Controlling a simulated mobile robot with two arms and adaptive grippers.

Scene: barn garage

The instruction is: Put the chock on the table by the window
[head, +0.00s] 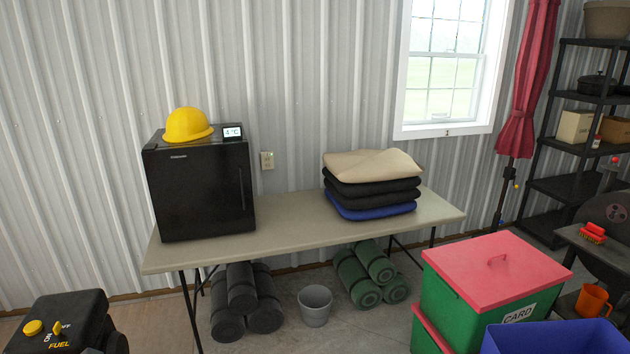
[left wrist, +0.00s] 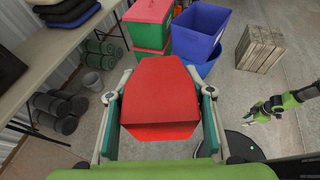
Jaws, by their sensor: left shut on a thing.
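The red wedge-shaped chock (left wrist: 160,95) is between the fingers of my left gripper (left wrist: 158,82) in the left wrist view, held on both sides above the floor. The folding table by the window (head: 285,238) has a pale top in the head view; its edge also shows at the upper left of the left wrist view (left wrist: 38,58). The table's front middle and right end are bare. My right gripper (left wrist: 250,117) shows small at the right of the left wrist view, and its fingers are too small to read. Neither gripper shows in the head view.
On the table are a black mini fridge (head: 200,188) with a yellow hard hat (head: 187,125), and a stack of folded blankets (head: 370,185). Rolled mats (head: 242,300) and a grey bucket (head: 315,305) are underneath. Lidded green crates (head: 470,305) and a blue bin (head: 555,338) stand at right.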

